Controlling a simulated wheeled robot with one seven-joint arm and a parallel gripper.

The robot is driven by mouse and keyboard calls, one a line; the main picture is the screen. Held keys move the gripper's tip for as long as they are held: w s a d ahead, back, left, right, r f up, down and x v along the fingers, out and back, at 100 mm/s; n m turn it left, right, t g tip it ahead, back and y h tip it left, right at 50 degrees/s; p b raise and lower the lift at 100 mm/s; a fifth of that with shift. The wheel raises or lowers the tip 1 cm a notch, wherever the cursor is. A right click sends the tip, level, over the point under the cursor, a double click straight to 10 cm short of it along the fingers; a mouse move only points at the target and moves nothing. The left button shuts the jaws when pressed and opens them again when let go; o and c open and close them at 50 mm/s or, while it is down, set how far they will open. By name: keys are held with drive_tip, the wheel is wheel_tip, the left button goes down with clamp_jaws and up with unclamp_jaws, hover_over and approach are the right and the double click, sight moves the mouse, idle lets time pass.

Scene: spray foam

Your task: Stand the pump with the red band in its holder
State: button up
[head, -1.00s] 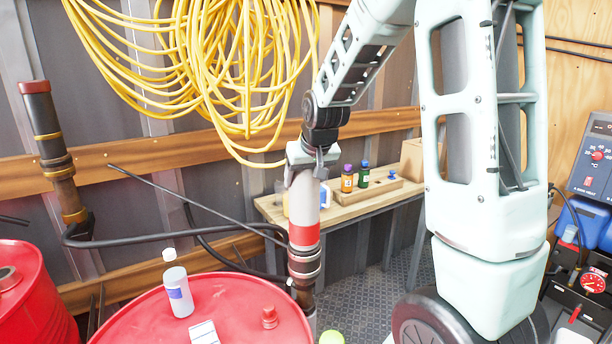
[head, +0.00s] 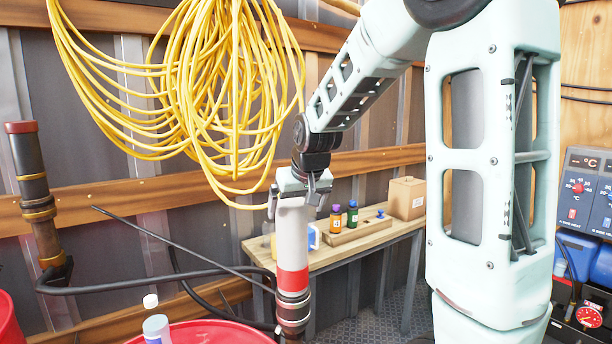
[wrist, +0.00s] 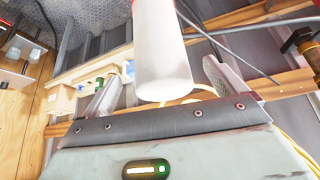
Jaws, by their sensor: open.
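The pump with the red band is a pale upright cylinder (head: 295,235) with a red ring and dark ringed metal at its lower end. It shows from above in the wrist view (wrist: 163,50), with red at the frame's top edge. My gripper (head: 292,198) points down over the pump's pale top end. Its two fingers are spread on either side of the pump, and the wrist view shows a gap beside each finger (wrist: 163,78). The pump's lowest end is hidden behind the red drum, so I cannot tell how its holder grips it.
A red drum (head: 205,336) with a white-capped bottle (head: 156,328) stands in front. A dark pipe with a red top (head: 35,180) leans at left. A wooden bench (head: 345,258) holds small bottles and a box (head: 405,198). Yellow cable (head: 215,90) hangs behind.

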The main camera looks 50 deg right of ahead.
drive_tip(key=b+v, duration=0.2)
drive_tip(key=v, duration=1.1)
drive_tip(key=shift+w, duration=0.1)
drive_tip(key=s+a+f+n+g+y+b, duration=0.1)
drive_tip(key=a+f+n+y, duration=0.15)
drive_tip(key=a+f, duration=0.65)
drive_tip(key=a+f+n+g+y+b, duration=0.1)
drive_tip(key=a+f+n, duration=0.4)
drive_tip(key=a, duration=0.8)
drive_tip(key=s+a+f+n+g, duration=0.1)
drive_tip(key=s+a+f+n, duration=0.1)
drive_tip(key=s+a+f, duration=0.4)
drive_tip(key=s+a+f+n+g, duration=0.2)
drive_tip(key=s+a+f, duration=0.4)
drive_tip(key=s, duration=0.4)
drive_tip(key=shift+s+f+n+g+b, duration=0.3)
drive_tip(key=shift+f+n+b, duration=0.15)
drive_tip(key=shift+f+n, duration=0.2)
